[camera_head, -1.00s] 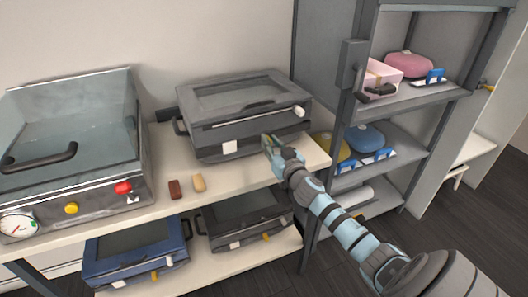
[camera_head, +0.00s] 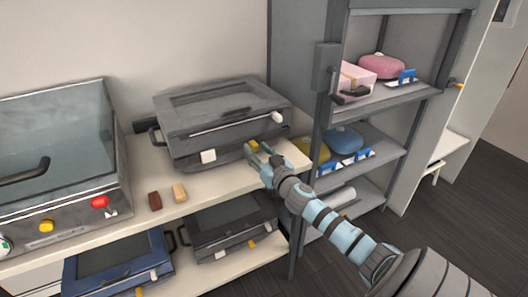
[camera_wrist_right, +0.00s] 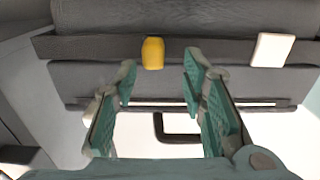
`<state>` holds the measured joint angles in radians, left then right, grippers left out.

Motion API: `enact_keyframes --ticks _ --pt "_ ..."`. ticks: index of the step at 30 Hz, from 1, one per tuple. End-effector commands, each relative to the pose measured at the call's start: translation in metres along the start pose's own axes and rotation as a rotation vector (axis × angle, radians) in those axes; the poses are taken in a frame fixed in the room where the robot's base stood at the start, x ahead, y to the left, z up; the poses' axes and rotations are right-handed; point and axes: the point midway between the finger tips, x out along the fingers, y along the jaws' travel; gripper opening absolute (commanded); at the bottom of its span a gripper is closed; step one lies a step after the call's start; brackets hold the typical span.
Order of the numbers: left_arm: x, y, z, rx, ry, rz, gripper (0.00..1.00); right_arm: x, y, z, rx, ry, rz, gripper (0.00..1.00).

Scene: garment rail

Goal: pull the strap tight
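A grey case (camera_head: 222,110) lies on the upper bench shelf. A dark strap band (camera_wrist_right: 220,48) runs across its front in the right wrist view. A yellow tab (camera_head: 253,145) sits on the band, and it shows in the right wrist view (camera_wrist_right: 153,53) just beyond my fingertips. A white tag (camera_head: 208,156) is on the same band, and it shows in the right wrist view (camera_wrist_right: 272,50). My right gripper (camera_head: 264,152) is open and empty in front of the case, its teal-padded fingers (camera_wrist_right: 158,78) apart on either side of the tab's line. My left gripper is out of view.
A glass-lidded machine (camera_head: 55,150) with a red knob stands at left. Brown and tan blocks (camera_head: 155,201) lie on the bench. Blue (camera_head: 118,268) and dark cases (camera_head: 232,225) are below. A grey shelf rack (camera_head: 390,105) with pouches stands close to my right arm.

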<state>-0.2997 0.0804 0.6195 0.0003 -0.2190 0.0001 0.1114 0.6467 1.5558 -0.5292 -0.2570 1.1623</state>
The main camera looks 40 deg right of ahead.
Motion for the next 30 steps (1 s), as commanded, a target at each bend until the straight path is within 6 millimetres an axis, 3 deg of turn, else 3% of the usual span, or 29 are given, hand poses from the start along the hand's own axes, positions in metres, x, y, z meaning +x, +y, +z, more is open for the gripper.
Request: enact_keyframes --ticks 6,12,30 --pt "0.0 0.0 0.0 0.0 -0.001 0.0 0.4 -0.06 -0.001 0.002 -0.009 -0.004 -0.006 0.38" --pt "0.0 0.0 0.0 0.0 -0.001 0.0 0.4 -0.096 -0.002 0.001 -0.003 -0.001 -0.004 0.38" --pt "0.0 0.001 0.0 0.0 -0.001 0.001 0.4 -0.099 -0.001 0.0 -0.007 0.001 -0.003 0.38"
